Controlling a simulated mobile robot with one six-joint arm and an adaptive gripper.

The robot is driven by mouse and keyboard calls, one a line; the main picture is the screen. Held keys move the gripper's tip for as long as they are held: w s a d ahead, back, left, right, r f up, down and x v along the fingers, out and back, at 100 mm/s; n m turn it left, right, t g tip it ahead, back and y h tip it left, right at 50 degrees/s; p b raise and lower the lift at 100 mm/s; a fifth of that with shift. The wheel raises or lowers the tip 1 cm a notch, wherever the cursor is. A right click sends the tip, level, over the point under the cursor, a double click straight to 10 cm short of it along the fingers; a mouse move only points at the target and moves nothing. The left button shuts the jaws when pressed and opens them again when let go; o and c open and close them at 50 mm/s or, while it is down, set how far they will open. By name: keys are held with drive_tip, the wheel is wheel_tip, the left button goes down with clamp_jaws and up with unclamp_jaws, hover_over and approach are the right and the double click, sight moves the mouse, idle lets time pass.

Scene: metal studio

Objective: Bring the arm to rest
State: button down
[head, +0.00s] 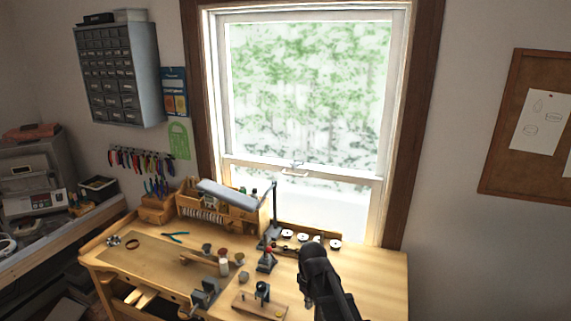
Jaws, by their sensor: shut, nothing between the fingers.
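My dark arm (331,283) rises from the bottom edge of the head view, in front of the right part of the wooden workbench. Its rounded top bends over near the small white discs. My gripper (307,302) shows small and dark at the lower left side of the arm, pointing down. It is shut and empty. Its fingers are small and partly merge with the dark arm behind.
The workbench (380,283) carries a lamp (228,194), a wooden tool rack (190,202), pliers (175,237), a vise (205,297) and several white discs (303,237). A wooden block with a small stand (262,292) lies left of my gripper. The bench's right end looks clear.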

drive_tip(key=s+d+f+m+b, duration=0.1)
drive_tip(key=s+d+m, duration=0.1)
drive_tip(key=s+d, duration=0.1)
drive_tip(key=s+d+f+m+b, duration=0.1)
drive_tip(key=s+d+f+m, duration=0.1)
drive_tip(key=s+d+m, duration=0.1)
drive_tip(key=s+d+f+m+b, duration=0.2)
drive_tip(key=d+m, duration=0.1)
drive_tip(key=d, duration=0.1)
drive_tip(key=shift+s, duration=0.4)
